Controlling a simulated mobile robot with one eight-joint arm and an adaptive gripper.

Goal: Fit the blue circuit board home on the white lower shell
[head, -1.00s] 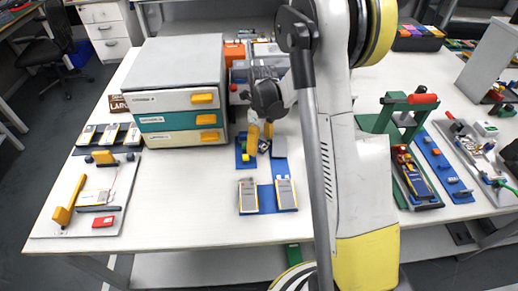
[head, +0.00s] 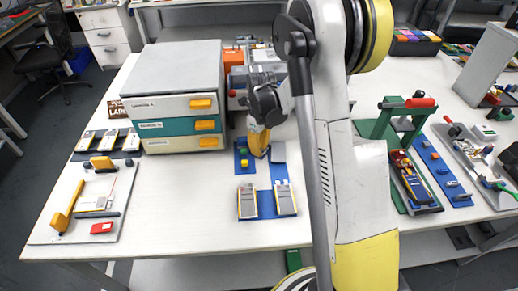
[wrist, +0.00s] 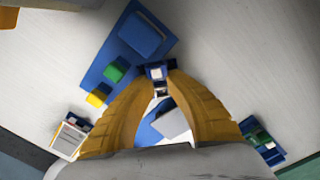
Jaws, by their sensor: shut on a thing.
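My gripper (wrist: 157,72) has its yellow fingers closed on a small dark blue piece with a pale square on top, which looks like the blue circuit board (wrist: 155,70). In the head view the gripper (head: 259,153) is low between a blue tray and a pale grey piece, and the fingers hide the board. A pale grey-white piece (wrist: 174,122) on a blue base shows between the fingers in the wrist view, apart from the board. It shows right of the gripper in the head view (head: 278,151). I cannot tell whether it is the white lower shell.
The blue tray (wrist: 101,77) beside the fingertips carries blue, green and yellow blocks. Two grey devices (head: 247,203) (head: 285,200) with yellow edges lie on a blue mat in front. A drawer cabinet (head: 180,85) stands to the left. Bare table lies front left of the mat.

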